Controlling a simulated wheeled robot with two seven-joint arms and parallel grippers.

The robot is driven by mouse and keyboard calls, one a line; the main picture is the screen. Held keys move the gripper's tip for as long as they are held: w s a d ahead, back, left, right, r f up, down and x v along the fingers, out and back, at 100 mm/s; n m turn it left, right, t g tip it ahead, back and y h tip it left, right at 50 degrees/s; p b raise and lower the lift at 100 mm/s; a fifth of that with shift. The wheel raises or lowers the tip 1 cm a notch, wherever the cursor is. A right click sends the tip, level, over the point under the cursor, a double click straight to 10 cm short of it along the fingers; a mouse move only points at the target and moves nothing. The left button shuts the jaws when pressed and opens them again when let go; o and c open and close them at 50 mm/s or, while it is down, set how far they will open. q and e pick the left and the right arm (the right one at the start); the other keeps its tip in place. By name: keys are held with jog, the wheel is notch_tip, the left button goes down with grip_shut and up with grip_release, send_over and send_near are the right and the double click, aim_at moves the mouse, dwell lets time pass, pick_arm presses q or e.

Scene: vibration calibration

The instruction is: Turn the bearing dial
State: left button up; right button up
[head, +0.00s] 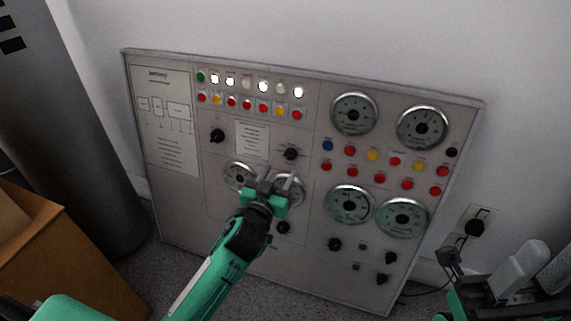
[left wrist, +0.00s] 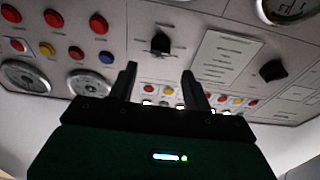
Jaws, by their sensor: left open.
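A grey control panel (head: 300,262) leans against the wall, with several black knobs. The labels are too small to read, so I cannot tell which knob is the bearing dial. My left gripper (head: 277,180) is open and empty in front of the panel's middle, covering part of a gauge in the head view. The black upper-middle knob (head: 291,153) lies just beyond its fingertips. In the left wrist view this knob (left wrist: 160,44) shows between the open fingers (left wrist: 159,72), apart from them. Another black knob (head: 217,135) is at upper left. My right gripper (head: 478,280) is partly in view at lower right.
Round gauges (head: 354,114), lamps and red, yellow and blue buttons (head: 350,150) cover the panel. A wall outlet with a black plug (head: 474,228) is at right. A brown box (head: 55,255) and a dark cylinder (head: 70,130) stand at left.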

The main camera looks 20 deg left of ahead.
aim_at(288, 157)
pick_arm(q)
jog(key=shift+w+d+b, duration=0.15)
jog(key=shift+w+b, duration=0.45)
jog(key=shift+w, duration=2.35)
jog(key=c, duration=1)
